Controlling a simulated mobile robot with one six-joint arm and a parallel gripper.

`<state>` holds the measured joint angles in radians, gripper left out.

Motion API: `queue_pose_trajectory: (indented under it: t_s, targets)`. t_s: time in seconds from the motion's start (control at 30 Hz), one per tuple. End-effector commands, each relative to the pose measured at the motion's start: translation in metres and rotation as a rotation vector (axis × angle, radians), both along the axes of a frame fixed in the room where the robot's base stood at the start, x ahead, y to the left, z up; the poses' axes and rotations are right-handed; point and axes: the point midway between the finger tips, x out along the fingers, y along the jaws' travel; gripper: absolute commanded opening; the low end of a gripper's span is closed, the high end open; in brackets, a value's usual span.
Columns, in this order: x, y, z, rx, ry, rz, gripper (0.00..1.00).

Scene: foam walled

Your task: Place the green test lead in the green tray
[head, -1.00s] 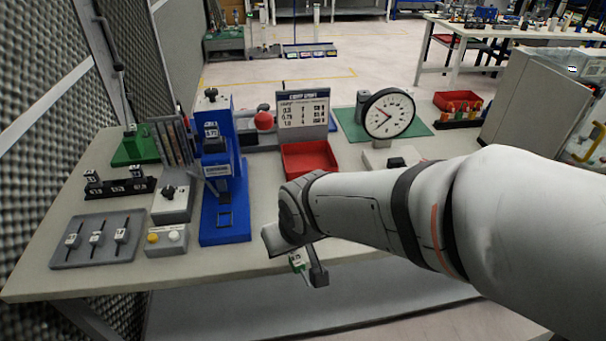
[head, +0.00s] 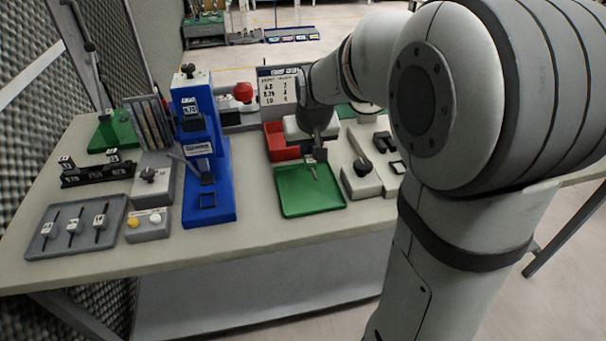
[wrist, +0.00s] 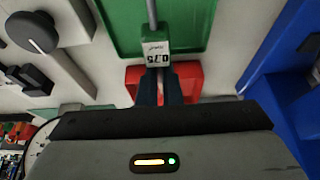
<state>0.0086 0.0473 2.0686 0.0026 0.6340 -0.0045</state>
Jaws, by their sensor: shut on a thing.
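The green tray (head: 309,192) lies on the bench in front of the red tray. In the wrist view its surface (wrist: 115,30) fills the top middle. My gripper (head: 317,152) is over the back part of the green tray, pointing down. In the wrist view its fingers (wrist: 160,88) are shut on the test lead (wrist: 157,52), a small block with a white label reading 0.75, some green on it and a grey rod. The lead (head: 313,170) looks small in the head view. I cannot tell whether it touches the tray.
The red tray (head: 279,143) stands right behind the green tray. A blue stand (head: 208,190) is to the left, and a grey box with a black knob (head: 361,178) is close on the right. A grey tray (head: 50,243) with labelled pins lies far left.

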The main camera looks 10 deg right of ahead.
Motion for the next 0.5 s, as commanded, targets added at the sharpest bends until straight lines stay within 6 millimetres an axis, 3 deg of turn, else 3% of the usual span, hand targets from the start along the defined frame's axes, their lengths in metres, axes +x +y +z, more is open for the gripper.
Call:
queue_pose_trajectory:
  t_s: [0.1, 0.37, 0.5]
  targets:
    - [-0.001, 0.001, -0.025, 0.001, 0.004, 0.001, 0.0]
    - [-0.001, 0.001, -0.047, 0.0, 0.002, 0.002, 0.0]
    - [-0.001, 0.002, -0.068, 0.0, 0.004, 0.002, 0.0]
